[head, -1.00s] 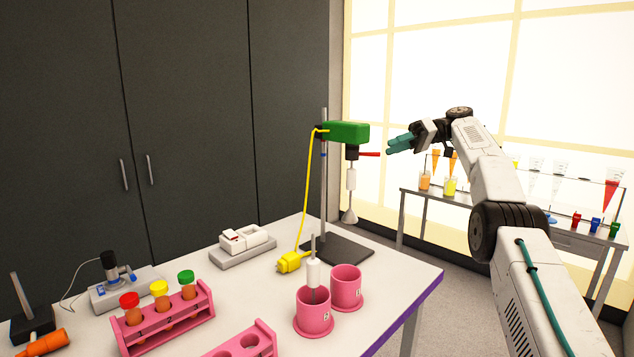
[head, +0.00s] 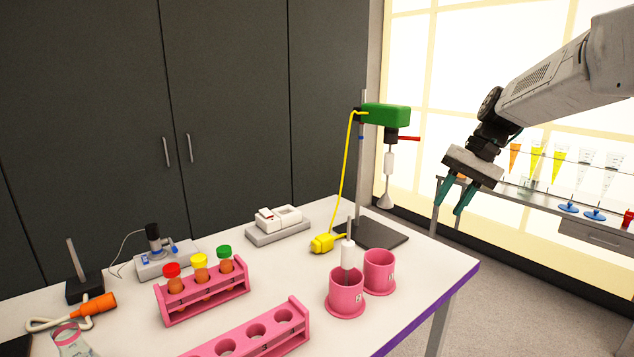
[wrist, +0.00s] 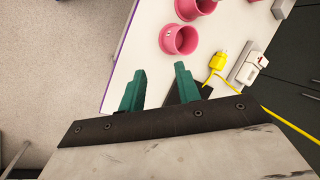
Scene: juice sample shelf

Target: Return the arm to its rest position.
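My gripper (head: 452,196) hangs in the air to the right of the table's right edge in the head view, its teal fingers pointing down and slightly left. The fingers are apart with nothing between them. In the wrist view the same gripper (wrist: 160,84) shows two separate teal fingers, with the table edge and floor beyond. My arm reaches in from the upper right, bent down at the wrist.
The white table (head: 421,287) holds a green overhead stirrer (head: 385,116) on a stand, two pink beakers (head: 346,297) (head: 379,273), pink tube racks (head: 204,303) (head: 268,342) and a yellow plug (head: 322,243). A shelf table (head: 520,196) with colored cones stands behind. Grey floor is clear at right.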

